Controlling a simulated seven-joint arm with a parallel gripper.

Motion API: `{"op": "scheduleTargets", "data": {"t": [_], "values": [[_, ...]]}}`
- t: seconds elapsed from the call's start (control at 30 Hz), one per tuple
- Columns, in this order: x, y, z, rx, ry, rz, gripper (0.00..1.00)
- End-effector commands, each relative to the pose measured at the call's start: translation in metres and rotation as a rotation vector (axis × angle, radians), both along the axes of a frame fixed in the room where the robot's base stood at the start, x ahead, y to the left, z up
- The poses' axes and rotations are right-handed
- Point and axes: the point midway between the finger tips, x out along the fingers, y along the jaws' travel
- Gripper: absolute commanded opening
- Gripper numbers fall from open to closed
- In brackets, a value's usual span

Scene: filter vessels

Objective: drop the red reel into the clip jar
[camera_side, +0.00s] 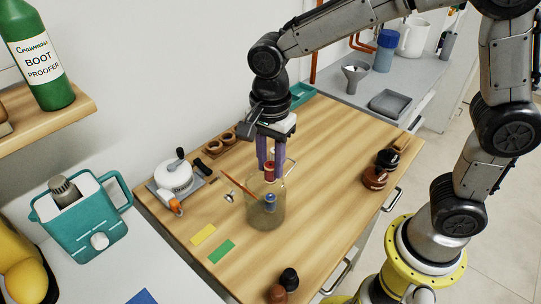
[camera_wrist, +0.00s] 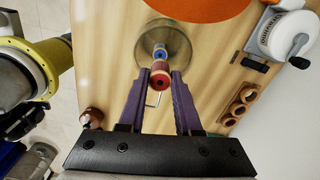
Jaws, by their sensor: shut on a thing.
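My gripper (camera_side: 269,165) points down over the work table with its purple fingers shut on the red reel (camera_side: 269,172). In the wrist view the red reel (camera_wrist: 160,76) sits between the fingertips (camera_wrist: 161,77). The clear glass clip jar (camera_side: 262,214) stands upright below it, and its round outline (camera_wrist: 178,42) shows just beyond the reel in the wrist view. The reel overlaps the jar's near edge there; its exact height over the mouth is hard to tell. A blue reel (camera_side: 270,200) shows inside the jar. An orange lid (camera_side: 238,184) tilts out at the jar's left.
A white crank device (camera_side: 174,178) and a brown holder with holes (camera_side: 219,143) stand left and behind. Yellow (camera_side: 203,234) and green (camera_side: 221,251) patches lie in front. Dark brown knobbed objects (camera_side: 375,177) stand right. Bare wood (camera_side: 325,190) lies right of the jar.

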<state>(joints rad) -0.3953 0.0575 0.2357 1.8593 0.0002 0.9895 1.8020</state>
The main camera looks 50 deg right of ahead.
Motion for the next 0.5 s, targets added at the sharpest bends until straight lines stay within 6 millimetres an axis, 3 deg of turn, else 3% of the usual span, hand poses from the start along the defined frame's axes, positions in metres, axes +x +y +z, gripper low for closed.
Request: {"op": "scheduleTargets", "data": {"t": [0.17,0.2,0.37,0.5], "values": [[-0.0001,0.0,-0.0001,0.0,0.0,0.0,0.0],[-0.0001,0.0,-0.0001,0.0,0.0,0.0,0.38],[-0.0001,0.0,0.0001,0.0,0.0,0.0,0.67],[0.0,0.0,0.0002,0.0,0.0,0.0,0.68]]}}
